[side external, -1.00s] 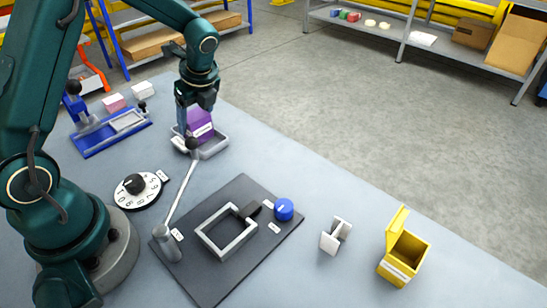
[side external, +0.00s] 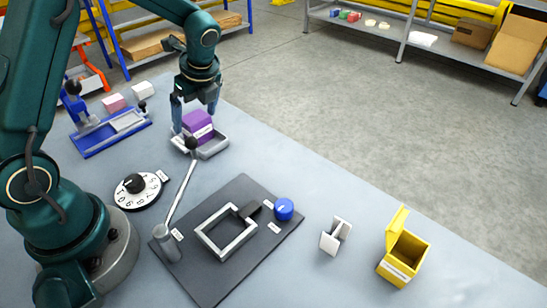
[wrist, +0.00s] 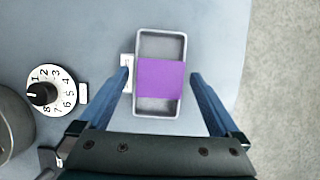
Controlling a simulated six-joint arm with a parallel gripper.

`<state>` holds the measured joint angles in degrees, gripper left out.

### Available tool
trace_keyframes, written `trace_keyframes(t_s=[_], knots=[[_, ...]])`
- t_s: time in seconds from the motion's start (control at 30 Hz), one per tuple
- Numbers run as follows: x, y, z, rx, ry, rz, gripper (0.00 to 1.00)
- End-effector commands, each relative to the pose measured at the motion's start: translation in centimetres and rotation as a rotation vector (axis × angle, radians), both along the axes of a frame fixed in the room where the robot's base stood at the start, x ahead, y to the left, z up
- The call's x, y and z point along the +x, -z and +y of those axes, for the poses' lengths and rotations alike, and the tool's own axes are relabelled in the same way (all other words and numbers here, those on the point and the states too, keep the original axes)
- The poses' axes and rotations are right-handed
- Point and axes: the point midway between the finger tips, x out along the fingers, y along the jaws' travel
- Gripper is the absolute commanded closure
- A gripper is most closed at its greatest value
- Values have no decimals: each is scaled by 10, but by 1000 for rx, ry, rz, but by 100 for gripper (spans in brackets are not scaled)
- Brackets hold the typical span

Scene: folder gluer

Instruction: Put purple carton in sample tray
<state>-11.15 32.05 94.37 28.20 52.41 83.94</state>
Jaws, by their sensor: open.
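The purple carton (side external: 197,124) sits inside the grey sample tray (side external: 214,149). In the wrist view the carton (wrist: 160,79) lies across the middle of the tray (wrist: 158,34), with bare tray floor above and below it. My gripper (side external: 194,118) is open just above the carton in the side view. In the wrist view its two blue fingers (wrist: 160,75) stand wide apart on either side of the tray, clear of the carton. Part of the tray's near side is hidden by the black knob of a lever in the side view.
A lever with a black knob (side external: 191,143) rises close in front of the tray. A numbered dial (side external: 137,190), a dark plate with a grey frame (side external: 226,232), a blue fixture (side external: 110,132), a white piece (side external: 335,236) and a yellow bin (side external: 404,257) stand on the table.

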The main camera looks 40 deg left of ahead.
Motion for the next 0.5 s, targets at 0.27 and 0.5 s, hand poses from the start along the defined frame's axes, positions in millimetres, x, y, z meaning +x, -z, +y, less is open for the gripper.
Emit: trace_keyframes(t_s=[0.27,0.5], knots=[[1,-56,-23,0,5,-8,1],[1,-89,-37,0,3,-4,1]])
